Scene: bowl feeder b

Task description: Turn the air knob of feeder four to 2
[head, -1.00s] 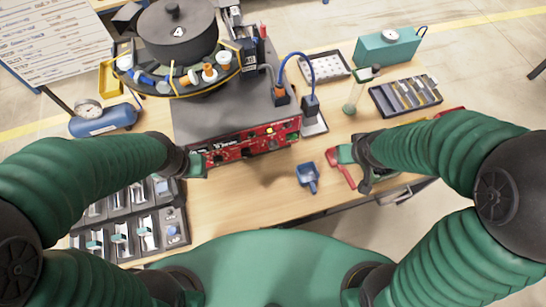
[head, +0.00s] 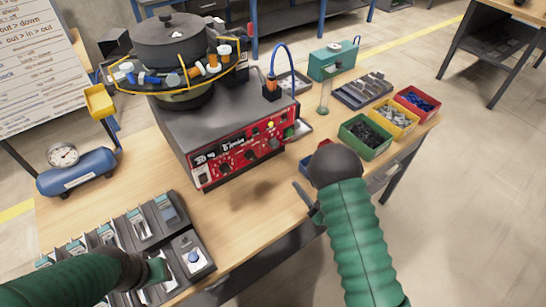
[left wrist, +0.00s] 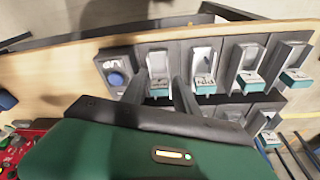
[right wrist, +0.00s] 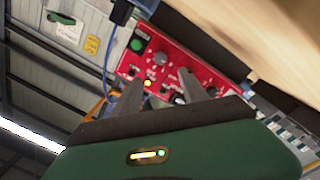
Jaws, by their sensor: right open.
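Feeder four has a dark bowl (head: 176,42) on a grey base with a red front panel (head: 240,150). The panel carries several knobs, a yellow lamp (head: 271,124) and a green button (head: 290,131); the labels and dial settings are too small to read, so I cannot tell which knob is air. My right gripper (head: 308,198) is in front of the panel, to its right, apart from it. In the right wrist view its open, empty fingers (right wrist: 160,92) point toward the red panel (right wrist: 193,62) and its knobs (right wrist: 160,58). My left gripper (left wrist: 160,90) is open over the tray rack.
The tray rack (head: 208,262) lies at the front left. A blue air tank (head: 78,172) with a gauge stands left of the feeder. Green, yellow and red bins (head: 366,152) sit at the right. The wood between rack and panel is clear.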

